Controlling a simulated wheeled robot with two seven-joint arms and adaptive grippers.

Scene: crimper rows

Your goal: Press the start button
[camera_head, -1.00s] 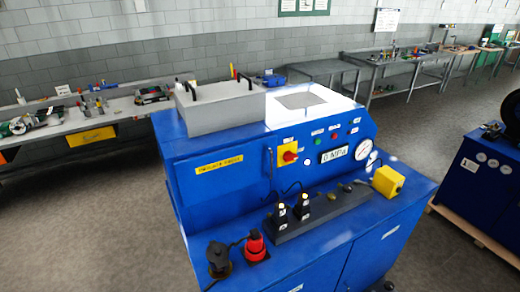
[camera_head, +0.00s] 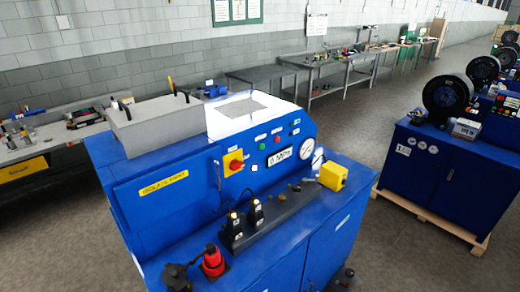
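A blue machine (camera_head: 200,225) stands in the middle of the head view. Its sloped control panel carries a green button (camera_head: 262,146) and a red button (camera_head: 277,139), with small labels above that are too small to read. I cannot tell from the labels which is the start button. A digital display (camera_head: 280,157) and a round pressure gauge (camera_head: 307,149) sit below and right of them. A red rotary switch on a yellow plate (camera_head: 233,162) is to the left. Neither of my grippers is in view, and nothing covers the panel.
A yellow box (camera_head: 333,177) and a dark bar with black fittings (camera_head: 255,213) sit on the machine's front ledge. A second blue machine (camera_head: 450,180) stands on a pallet at right. Workbenches line the wall. Grey floor lies open between the machines.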

